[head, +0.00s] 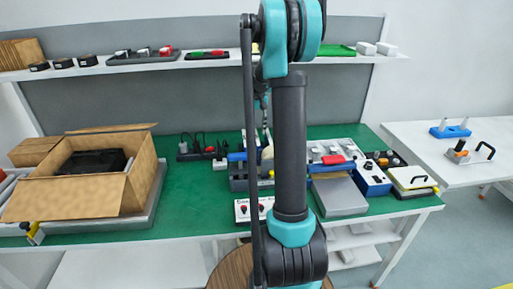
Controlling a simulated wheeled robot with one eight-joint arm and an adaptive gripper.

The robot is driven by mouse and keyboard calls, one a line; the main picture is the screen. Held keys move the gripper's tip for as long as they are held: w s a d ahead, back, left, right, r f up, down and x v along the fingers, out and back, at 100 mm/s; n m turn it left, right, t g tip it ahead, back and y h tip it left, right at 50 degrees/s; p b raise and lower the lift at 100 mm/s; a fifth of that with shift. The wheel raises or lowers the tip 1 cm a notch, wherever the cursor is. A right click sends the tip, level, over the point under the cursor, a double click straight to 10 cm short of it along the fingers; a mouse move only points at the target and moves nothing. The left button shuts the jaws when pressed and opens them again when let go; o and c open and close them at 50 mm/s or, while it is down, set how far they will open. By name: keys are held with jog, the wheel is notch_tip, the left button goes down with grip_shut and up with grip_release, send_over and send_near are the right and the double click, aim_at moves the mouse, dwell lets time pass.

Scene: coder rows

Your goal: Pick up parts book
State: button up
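I cannot pick out the parts book for certain. A flat grey, book-like slab (339,196) lies at the front edge of the green bench, right of my arm. A cream flat item with dark edges (411,178) lies at the bench's right end. My arm stands upright in the middle of the head view and hides part of the bench. The end of my arm shows only as a thin piece behind the upright link, above the bench. My gripper's fingers are too small and covered to read, and I see nothing clearly held.
The green bench (190,200) has an open cardboard box (72,192) with a black item at left. A blue box (371,180), a white panel (255,209) and a grey rack crowd the middle and right. A shelf (120,66) runs behind; a white table (470,135) stands right.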

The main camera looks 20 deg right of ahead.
aim_at(257, 137)
jog(key=shift+f, duration=3.55)
grip_shut()
